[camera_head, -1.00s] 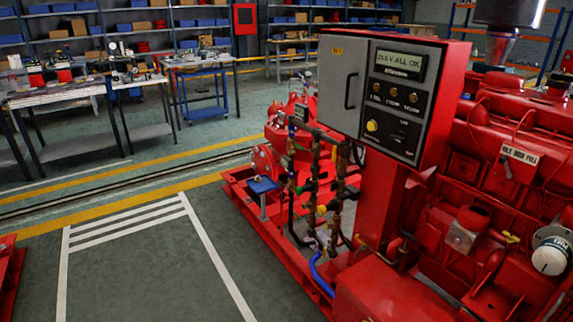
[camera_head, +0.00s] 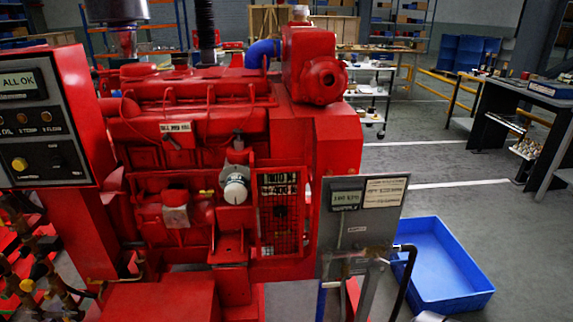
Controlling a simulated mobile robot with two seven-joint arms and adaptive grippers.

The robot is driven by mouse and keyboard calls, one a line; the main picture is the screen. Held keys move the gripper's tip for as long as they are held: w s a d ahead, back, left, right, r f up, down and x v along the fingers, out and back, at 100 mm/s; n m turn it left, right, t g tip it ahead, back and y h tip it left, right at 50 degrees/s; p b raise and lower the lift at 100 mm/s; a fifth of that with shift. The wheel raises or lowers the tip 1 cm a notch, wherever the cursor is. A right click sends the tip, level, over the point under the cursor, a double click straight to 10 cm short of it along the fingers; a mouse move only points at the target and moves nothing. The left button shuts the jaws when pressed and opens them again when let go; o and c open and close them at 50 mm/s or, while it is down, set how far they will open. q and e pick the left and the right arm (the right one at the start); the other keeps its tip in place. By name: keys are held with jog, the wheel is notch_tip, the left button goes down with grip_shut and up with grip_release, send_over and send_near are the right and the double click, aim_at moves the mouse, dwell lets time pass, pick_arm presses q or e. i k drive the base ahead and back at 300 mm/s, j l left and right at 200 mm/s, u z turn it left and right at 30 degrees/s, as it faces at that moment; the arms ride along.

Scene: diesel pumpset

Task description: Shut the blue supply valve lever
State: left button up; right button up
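I cannot make out a blue supply valve lever in this view. A grey panel (camera_head: 362,222) with a small display and a label plate stands at the right end of the red engine. Grey pipes and a black hose (camera_head: 406,280) run at its lower right, and any lever there is too small or hidden to tell. At the far left, the brass-fitted pipework (camera_head: 38,270) is partly cut off by the picture edge. Neither of my grippers shows.
The red diesel engine (camera_head: 190,110) fills the left and middle. A control cabinet (camera_head: 42,120) stands at left. A blue tray (camera_head: 478,296) lies on the floor right of the grey panel. Open floor (camera_head: 450,210) lies behind it, with a dark bench (camera_head: 545,92) at far right.

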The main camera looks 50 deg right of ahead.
aim_at(403, 261)
jog(key=z, duration=2.35)
